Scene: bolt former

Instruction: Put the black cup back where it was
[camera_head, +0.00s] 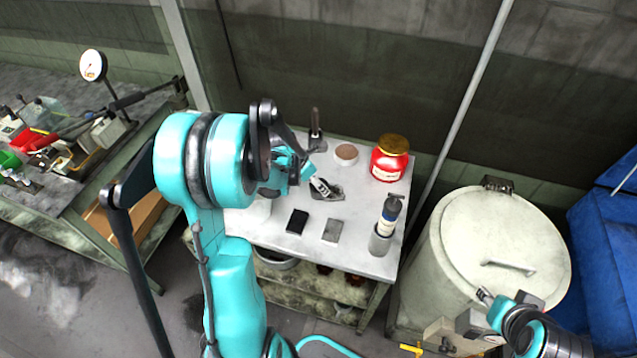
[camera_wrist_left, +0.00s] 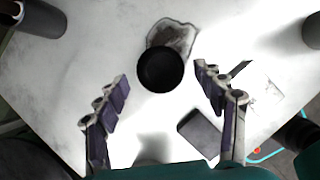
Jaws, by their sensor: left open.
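The black cup (camera_wrist_left: 160,70) shows in the left wrist view as a round dark shape on the white tabletop, beside a grimy patch. My left gripper (camera_wrist_left: 162,76) is open, with one finger to each side of the cup in the picture. No contact shows, and the height gap cannot be told. In the head view my left arm covers much of the table's left part; I cannot make out the cup there, and my left gripper (camera_head: 293,165) is small and partly hidden. My right gripper (camera_head: 486,296) is low at the right, in front of the drum; its opening is unclear.
The white table (camera_head: 365,248) carries a black block (camera_head: 297,221), a grey block (camera_head: 333,230), a metal tool (camera_head: 326,188), a round brown-topped dish (camera_head: 346,155), a red jar (camera_head: 389,160) and a bottle (camera_head: 391,210). A pale lidded drum (camera_head: 500,235) stands to the right.

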